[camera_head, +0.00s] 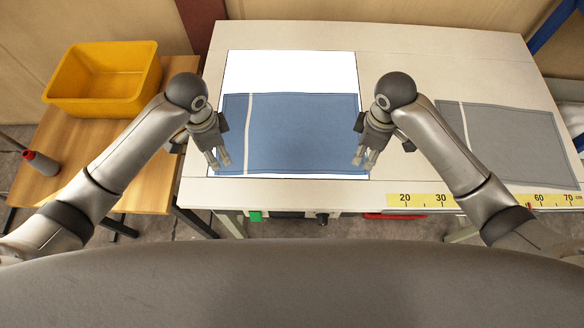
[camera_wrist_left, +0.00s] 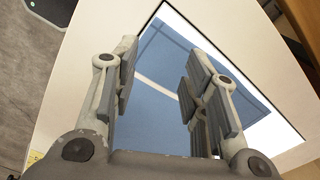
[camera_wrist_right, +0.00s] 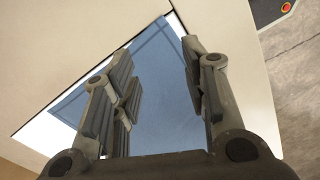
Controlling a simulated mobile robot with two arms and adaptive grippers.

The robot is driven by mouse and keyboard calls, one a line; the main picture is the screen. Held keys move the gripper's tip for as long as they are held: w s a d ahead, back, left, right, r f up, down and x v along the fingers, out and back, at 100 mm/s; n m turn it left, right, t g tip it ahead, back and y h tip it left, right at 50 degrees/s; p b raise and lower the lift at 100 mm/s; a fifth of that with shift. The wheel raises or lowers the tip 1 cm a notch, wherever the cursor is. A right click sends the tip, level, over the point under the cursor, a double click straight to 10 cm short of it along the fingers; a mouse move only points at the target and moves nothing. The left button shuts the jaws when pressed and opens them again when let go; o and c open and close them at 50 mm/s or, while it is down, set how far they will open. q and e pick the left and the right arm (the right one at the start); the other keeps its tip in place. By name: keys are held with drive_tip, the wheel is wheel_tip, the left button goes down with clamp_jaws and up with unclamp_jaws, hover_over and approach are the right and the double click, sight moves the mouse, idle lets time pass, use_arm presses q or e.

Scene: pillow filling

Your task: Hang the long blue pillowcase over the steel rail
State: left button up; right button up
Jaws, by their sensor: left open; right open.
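The blue pillowcase (camera_head: 300,132) lies flat on a white panel (camera_head: 290,68) on the table, with a pale stripe near its left side. My left gripper (camera_head: 220,165) is open and empty above its front left corner. My right gripper (camera_head: 366,162) is open and empty above its front right corner. In the left wrist view the blue cloth (camera_wrist_left: 158,112) shows between the open fingers. In the right wrist view the cloth (camera_wrist_right: 160,95) also lies between and beyond the fingers. I cannot make out a steel rail in any view.
A grey cloth (camera_head: 510,145) with a pale stripe lies on the right of the table (camera_head: 400,65). A yellow ruler strip (camera_head: 470,201) runs along the front edge. A yellow bin (camera_head: 100,92) and a grey bottle with a red cap (camera_head: 42,163) are on a wooden table at left.

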sight(224, 169)
use_arm(q)
wheel_tip(224, 169, down, 5)
drive_tip(key=shift+s+f, duration=0.1)
use_arm(e)
wheel_tip(224, 169, down, 5)
drive_tip(key=shift+s+f, duration=0.1)
use_arm(q)
drive_tip(key=shift+f, duration=0.5)
use_arm(e)
drive_tip(key=shift+f, duration=0.5)
use_arm(q)
drive_tip(key=shift+f, duration=0.2)
use_arm(e)
drive_tip(key=shift+f, duration=0.15)
use_arm(q)
drive_tip(key=c, duration=0.4)
use_arm(e)
drive_tip(key=c, duration=0.4)
use_arm(q)
clamp_jaws()
use_arm(e)
clamp_jaws()
